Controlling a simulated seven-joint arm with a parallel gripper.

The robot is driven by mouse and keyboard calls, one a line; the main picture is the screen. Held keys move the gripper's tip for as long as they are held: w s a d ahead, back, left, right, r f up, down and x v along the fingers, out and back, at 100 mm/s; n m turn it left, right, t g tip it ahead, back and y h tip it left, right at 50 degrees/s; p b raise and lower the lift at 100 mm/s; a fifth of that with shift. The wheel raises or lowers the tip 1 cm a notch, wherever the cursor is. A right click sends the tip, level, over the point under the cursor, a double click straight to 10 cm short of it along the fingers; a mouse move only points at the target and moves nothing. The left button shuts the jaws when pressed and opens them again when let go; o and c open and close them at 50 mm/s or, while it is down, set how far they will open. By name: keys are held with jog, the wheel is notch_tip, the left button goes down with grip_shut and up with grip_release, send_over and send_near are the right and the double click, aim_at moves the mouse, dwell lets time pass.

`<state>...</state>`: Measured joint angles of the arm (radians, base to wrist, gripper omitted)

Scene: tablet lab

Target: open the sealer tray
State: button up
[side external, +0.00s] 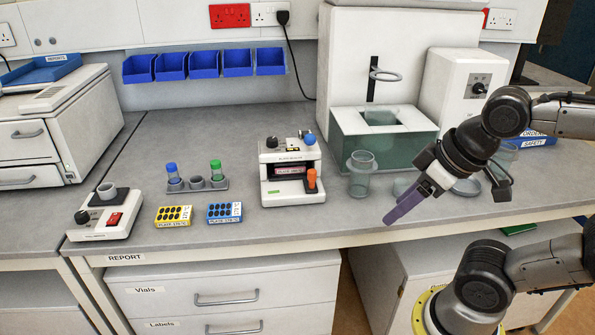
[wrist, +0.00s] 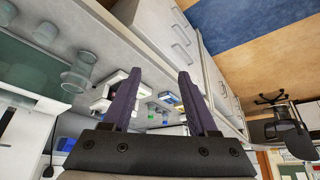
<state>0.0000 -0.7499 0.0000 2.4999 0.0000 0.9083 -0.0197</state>
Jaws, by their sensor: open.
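The sealer (side external: 290,150) is a small white and grey bench device in the middle of the bench in the side view, with a blue knob (side external: 309,138) on top. An orange handle (side external: 311,180) stands at its front right, by its low front part. I cannot tell for sure whether the tray is in or out. My gripper (side external: 393,217) is to the right of the sealer, apart from it, near the bench's front edge. Its purple fingers show in the wrist view (wrist: 157,78), spread and empty. A white device, probably the sealer (wrist: 102,103), is partly hidden behind the left finger there.
A clear jar (side external: 361,176) stands between the sealer and my gripper. A teal glass tank (side external: 385,150) is behind. Left of the sealer are a vial rack (side external: 197,184), a yellow plate (side external: 173,216) and a blue plate (side external: 224,212). Bench in front of the sealer is clear.

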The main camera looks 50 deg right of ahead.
jog(key=w+r+n+g, duration=0.1)
jog(key=w+r+n, duration=0.1)
jog(key=w+r, duration=0.35)
jog(key=w+d+r+g, duration=0.2)
jog(key=w+d+r, duration=0.1)
jog(key=w+r, duration=0.45)
jog(key=g, duration=0.3)
send_over(312, 170)
notch_tip(312, 170, down, 9)
notch_tip(312, 170, down, 13)
jog(key=shift+s+r, duration=0.1)
grip_shut()
jog(key=shift+a, duration=0.1)
dwell(0.4)
